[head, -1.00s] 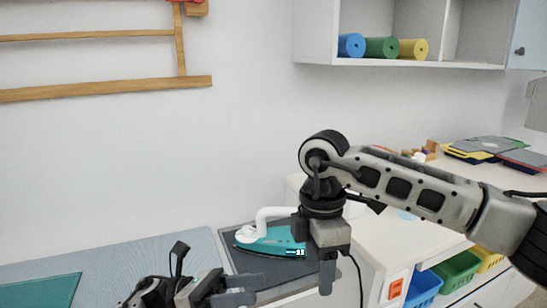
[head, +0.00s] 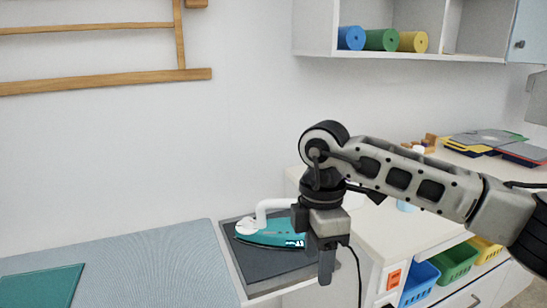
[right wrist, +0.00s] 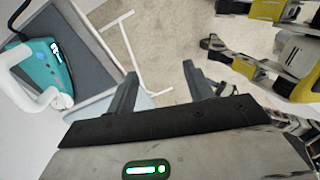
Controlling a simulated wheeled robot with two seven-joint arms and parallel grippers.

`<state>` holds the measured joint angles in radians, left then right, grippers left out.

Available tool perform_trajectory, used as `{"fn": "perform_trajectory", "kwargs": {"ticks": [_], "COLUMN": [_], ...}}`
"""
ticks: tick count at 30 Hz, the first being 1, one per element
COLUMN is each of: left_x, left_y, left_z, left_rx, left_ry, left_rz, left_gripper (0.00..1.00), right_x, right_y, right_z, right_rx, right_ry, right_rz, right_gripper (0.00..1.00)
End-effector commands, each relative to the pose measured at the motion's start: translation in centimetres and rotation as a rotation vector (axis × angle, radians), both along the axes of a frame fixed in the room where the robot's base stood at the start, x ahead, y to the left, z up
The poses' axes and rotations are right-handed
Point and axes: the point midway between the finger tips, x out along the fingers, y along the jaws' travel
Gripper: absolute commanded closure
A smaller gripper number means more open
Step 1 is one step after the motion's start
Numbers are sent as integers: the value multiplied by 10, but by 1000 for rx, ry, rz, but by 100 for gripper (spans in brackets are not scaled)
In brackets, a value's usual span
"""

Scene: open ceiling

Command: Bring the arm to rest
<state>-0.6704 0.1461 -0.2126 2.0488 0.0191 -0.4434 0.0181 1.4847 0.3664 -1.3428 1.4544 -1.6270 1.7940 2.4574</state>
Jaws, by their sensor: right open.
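My right arm (head: 420,187) comes in from the right in the head view and bends down at the wrist. My right gripper (head: 328,272) points down, just right of the teal and white iron (head: 272,236). In the right wrist view its two fingers (right wrist: 158,92) stand apart with nothing between them, over the floor. The iron lies on the dark grey rest pad (head: 262,262); it also shows in the right wrist view (right wrist: 48,65), apart from the fingers. My left gripper is not in the head view.
A grey-blue ironing surface (head: 150,262) with a folded teal cloth (head: 45,287) is at the left. A white counter (head: 400,230) with blue, green and yellow bins (head: 455,265) is at the right. Above hangs a shelf with coloured rolls (head: 381,40).

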Motion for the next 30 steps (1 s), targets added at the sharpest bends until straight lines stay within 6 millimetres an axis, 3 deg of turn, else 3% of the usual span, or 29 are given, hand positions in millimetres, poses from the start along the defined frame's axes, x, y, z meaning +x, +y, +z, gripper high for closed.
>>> {"fn": "perform_trajectory", "kwargs": {"ticks": [3, 10, 15, 18, 21, 24, 26, 30], "left_x": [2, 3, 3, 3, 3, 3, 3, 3], "left_y": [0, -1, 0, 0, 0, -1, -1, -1], "left_z": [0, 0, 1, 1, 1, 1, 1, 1], "left_rx": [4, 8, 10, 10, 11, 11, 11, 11], "left_ry": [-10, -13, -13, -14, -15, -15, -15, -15], "left_rz": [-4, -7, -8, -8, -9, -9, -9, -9], "left_gripper": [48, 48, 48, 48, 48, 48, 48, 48], "right_x": [-24, -85, -129, -130, -111, -79, -62, -46], "right_y": [36, 114, 172, 186, 175, 145, 120, 53], "right_z": [-24, -43, -16, 12, 29, 20, 1, -77], "right_rx": [178, 674, 1270, 1645, 1919, 2039, 2028, 1788], "right_ry": [88, 225, 224, 113, -73, -300, -433, -657], "right_rz": [135, 373, 436, 322, 84, -245, -465, -938], "right_gripper": [48, 48, 48, 48, 48, 48, 48, 48]}}
